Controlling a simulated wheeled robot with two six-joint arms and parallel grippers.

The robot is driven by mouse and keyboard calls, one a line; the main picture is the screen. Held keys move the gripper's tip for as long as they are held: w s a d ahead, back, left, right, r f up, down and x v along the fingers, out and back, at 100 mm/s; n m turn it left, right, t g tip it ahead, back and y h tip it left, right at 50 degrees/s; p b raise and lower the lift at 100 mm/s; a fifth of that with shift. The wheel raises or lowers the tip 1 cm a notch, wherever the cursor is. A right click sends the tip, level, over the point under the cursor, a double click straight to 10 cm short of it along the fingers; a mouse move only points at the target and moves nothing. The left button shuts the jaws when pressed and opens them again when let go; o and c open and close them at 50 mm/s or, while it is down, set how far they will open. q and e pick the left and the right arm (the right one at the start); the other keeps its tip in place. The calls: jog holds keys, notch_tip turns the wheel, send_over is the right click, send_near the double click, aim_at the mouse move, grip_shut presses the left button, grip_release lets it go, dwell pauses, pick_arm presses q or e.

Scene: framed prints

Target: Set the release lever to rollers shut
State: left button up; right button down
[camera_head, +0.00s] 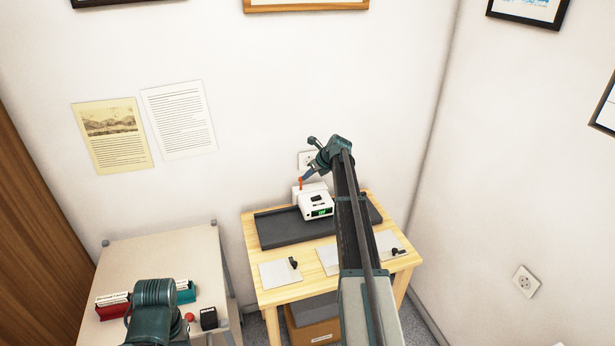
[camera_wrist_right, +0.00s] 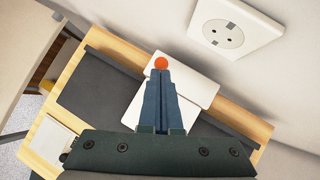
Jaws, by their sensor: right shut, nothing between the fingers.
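A white machine (camera_head: 318,207) with a green display stands on a dark grey tray on the wooden table. The release lever (camera_head: 301,183) is orange and stands up at the machine's back left. In the right wrist view its round orange knob (camera_wrist_right: 161,63) shows just past the fingertips, and the rest of the lever is hidden. My right gripper (camera_head: 306,176) is shut and empty, with its tips at the knob; I cannot tell whether they touch. It also shows in the right wrist view (camera_wrist_right: 160,76). My left gripper is not in view.
A wall socket (camera_wrist_right: 231,35) is close behind the machine. The dark tray (camera_head: 278,229) extends to both sides of it. Pale sheets (camera_head: 280,272) with small dark items lie in front. A beige table (camera_head: 165,255) at left holds small boxes. Framed prints hang above.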

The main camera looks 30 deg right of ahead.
jog(key=shift+r, duration=0.15)
jog(key=p+v, duration=0.8)
jog(key=v, duration=0.2)
dwell(0.4)
